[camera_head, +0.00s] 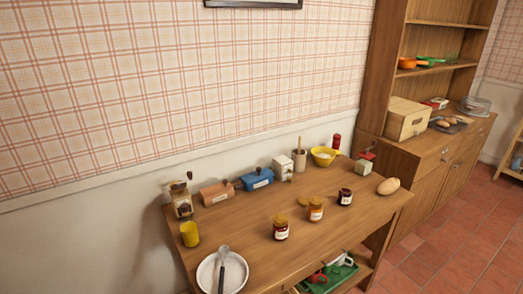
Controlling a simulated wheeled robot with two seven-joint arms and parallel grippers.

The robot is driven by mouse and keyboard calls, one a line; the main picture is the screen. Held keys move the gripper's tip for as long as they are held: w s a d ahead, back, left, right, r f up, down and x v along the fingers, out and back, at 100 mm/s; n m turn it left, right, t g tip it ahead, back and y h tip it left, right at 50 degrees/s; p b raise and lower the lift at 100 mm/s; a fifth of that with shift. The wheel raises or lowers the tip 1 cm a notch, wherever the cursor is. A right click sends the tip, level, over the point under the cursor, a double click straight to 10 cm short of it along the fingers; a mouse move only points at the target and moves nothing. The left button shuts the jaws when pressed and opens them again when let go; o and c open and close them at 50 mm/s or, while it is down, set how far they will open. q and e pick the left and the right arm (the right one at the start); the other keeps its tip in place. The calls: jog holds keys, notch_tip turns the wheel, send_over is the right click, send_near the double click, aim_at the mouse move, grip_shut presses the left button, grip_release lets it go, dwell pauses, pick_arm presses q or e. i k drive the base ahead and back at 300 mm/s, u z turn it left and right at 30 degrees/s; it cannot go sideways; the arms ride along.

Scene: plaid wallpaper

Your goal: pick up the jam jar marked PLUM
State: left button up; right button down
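Three small jam jars with pale labels stand upright on the wooden table. The left jar (281,230) is dark red with a gold-brown lid. The middle jar (315,212) is orange with a gold-brown lid. The right jar (345,198) is very dark, almost black. The writing on the labels is too small to read, so I cannot tell which one is marked PLUM. Neither of my grippers shows in the head view.
A white plate (207,273) with a spoon and a yellow cup (190,234) sit at the left. Grinders, boxes and a yellow bowl (323,153) line the back. A potato-like loaf (388,186) lies at the right. The tabletop before the jars is mostly clear.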

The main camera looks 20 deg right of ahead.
aim_at(345, 194)
jog(key=z, duration=1.25)
